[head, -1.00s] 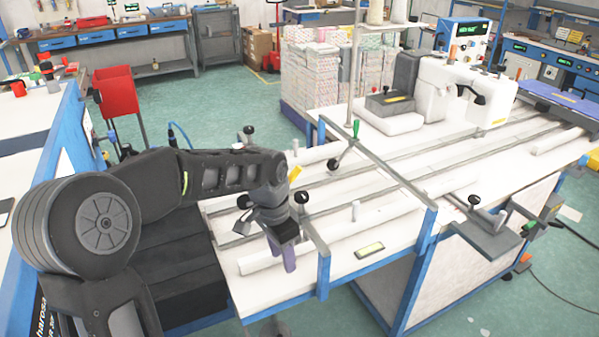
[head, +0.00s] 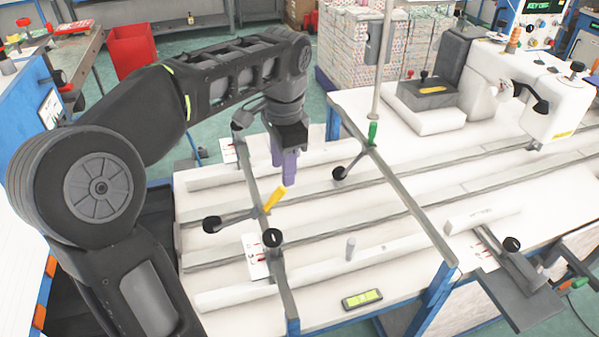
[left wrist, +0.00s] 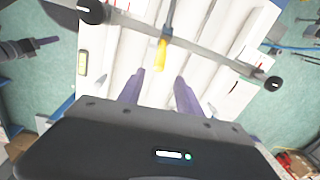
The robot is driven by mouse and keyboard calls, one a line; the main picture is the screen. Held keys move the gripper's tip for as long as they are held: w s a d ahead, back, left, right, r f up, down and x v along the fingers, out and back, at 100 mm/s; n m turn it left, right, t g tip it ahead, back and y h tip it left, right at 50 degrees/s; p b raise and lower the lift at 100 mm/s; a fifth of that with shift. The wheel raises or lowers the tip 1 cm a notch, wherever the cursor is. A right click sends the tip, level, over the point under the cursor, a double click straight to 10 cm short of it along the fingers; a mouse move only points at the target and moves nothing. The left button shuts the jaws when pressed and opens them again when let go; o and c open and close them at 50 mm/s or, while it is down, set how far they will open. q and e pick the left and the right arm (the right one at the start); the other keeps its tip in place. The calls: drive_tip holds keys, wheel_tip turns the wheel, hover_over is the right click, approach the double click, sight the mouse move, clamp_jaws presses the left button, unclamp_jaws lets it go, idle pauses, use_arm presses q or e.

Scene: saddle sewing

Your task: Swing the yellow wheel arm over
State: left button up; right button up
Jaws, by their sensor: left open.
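The yellow wheel arm shows as a yellow handle (head: 274,198) on a thin lever with a black wheel (head: 212,224) at its other end, mounted on the left grey crossbar of the sewing table. My left gripper (head: 285,183) has purple fingers and hangs just above and behind the yellow handle. In the left wrist view, the yellow handle (left wrist: 161,54) lies ahead of the open fingers (left wrist: 158,85), about midway between them and not gripped. The fingers look apart from it.
A second lever with a green handle (head: 373,133) sits on the right crossbar (head: 400,190). Black knobs, such as one at the front (head: 272,238), stand up nearby. White rails (head: 320,262) cross the table. A white sewing machine (head: 555,95) stands at the right.

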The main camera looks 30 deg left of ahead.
sight(282, 187)
use_arm(q)
drive_tip(key=shift+s+r, duration=0.15)
drive_tip(key=shift+s, duration=0.2)
drive_tip(key=shift+w+f, duration=0.15)
drive_tip(key=shift+f, duration=0.15)
drive_tip(key=f, duration=0.5)
drive_tip(key=f+p, duration=0.1)
drive_tip(key=f, duration=0.1)
drive_tip(key=shift+w+a+f, duration=0.15)
drive_tip(key=shift+a, duration=0.15)
drive_tip(key=shift+c, duration=0.3)
clamp_jaws()
idle(0.6)
